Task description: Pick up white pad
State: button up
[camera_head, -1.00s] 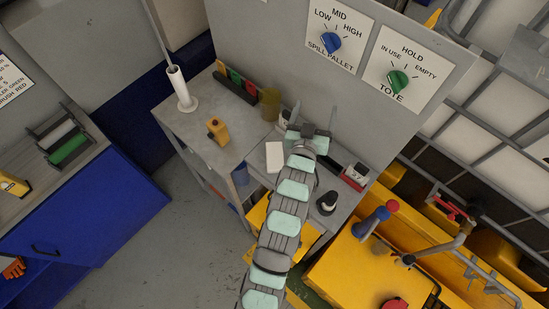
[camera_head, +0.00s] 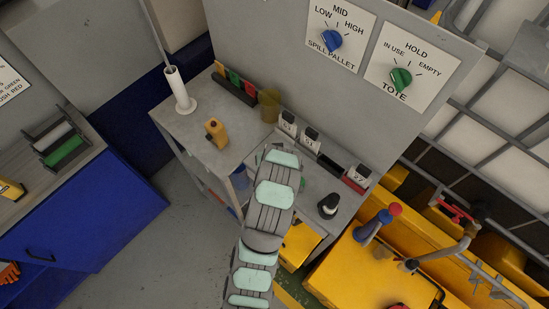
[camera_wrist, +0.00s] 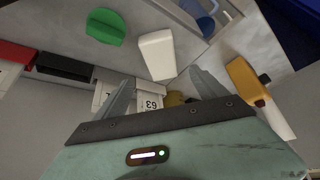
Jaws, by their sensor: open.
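The white pad (camera_wrist: 157,55) lies on the grey bench in the wrist view, just beyond the fingertips. My gripper (camera_wrist: 162,77) is open, its two fingers spread apart and empty, with the pad's near end between and ahead of the tips. The pad and the fingers appear apart, though the exact height between them is hard to tell. In the head view my arm covers both the gripper and the pad.
A green pad (camera_wrist: 105,27) lies beside the white one. Labelled boxes (camera_head: 311,139) line the wall. A dark bottle (camera_head: 328,205) stands at the bench's right.

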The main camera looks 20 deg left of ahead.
jog(key=x, duration=0.3)
jog(key=shift+s+p+x, duration=0.15)
jog(key=shift+p+x, duration=0.5)
jog(key=shift+x, duration=0.45)
jog(key=shift+s+p+x, duration=0.1)
jog(key=shift+p+x, duration=0.5)
jog(key=shift+x, duration=0.5)
jog(key=shift+w+a+f, duration=0.15)
jog(key=shift+w+f, duration=0.05)
jog(key=shift+f, duration=0.3)
jog(key=shift+f, duration=0.25)
jog(key=shift+c, duration=0.3)
